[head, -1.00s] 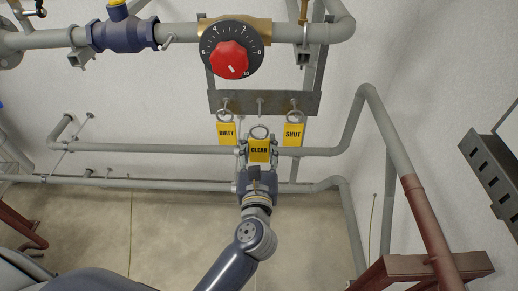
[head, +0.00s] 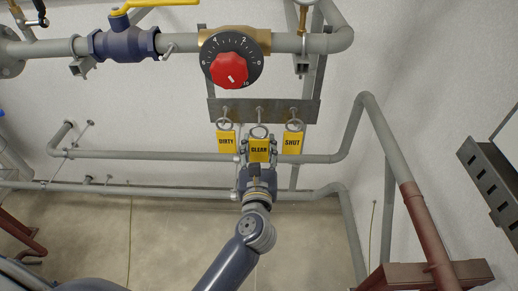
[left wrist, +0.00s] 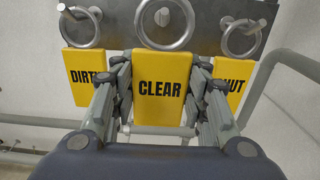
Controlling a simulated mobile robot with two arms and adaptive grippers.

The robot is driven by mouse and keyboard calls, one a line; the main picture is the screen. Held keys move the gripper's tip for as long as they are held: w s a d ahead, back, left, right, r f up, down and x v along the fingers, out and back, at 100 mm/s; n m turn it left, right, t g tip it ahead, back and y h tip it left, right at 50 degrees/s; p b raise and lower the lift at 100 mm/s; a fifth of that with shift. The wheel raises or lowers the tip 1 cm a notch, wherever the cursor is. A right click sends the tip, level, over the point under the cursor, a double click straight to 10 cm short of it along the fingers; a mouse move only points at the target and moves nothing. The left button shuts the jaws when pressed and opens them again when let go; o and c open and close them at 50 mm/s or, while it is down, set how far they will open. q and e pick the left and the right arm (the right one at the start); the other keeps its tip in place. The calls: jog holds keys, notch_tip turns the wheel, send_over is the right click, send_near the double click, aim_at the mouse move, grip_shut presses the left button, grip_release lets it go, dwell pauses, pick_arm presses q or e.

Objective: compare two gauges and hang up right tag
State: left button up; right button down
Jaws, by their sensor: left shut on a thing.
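Three yellow tags show at a grey rack plate (head: 225,110) with pegs. The DIRTY tag (head: 226,142) hangs by its ring at the left and the SHUT tag (head: 293,143) at the right. My left gripper (head: 259,158) is shut on the middle tag, CLEAR (head: 259,150), holding it upright between the other two. In the left wrist view, the CLEAR tag (left wrist: 160,90) sits between the fingers, its ring (left wrist: 165,22) in front of the plate at the middle peg; I cannot tell whether the peg passes through it. No gauge face is visible. My right gripper is out of view.
Above the rack are a black dial with a red knob (head: 230,68) and a blue valve (head: 128,45) with a yellow lever. Grey pipes (head: 180,156) run behind and below the tags. A perforated bracket (head: 490,178) and a brown frame (head: 425,273) stand at the right.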

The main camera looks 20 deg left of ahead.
aim_at(259, 148)
pick_arm(q)
jog(key=shift+x, duration=2.15)
jog(key=shift+p+v, duration=0.35)
jog(key=shift+v, duration=1)
jog(key=shift+r+v, duration=0.15)
jog(key=shift+v, duration=1.2)
jog(key=shift+r+v, duration=0.1)
jog(key=shift+v, duration=1.25)
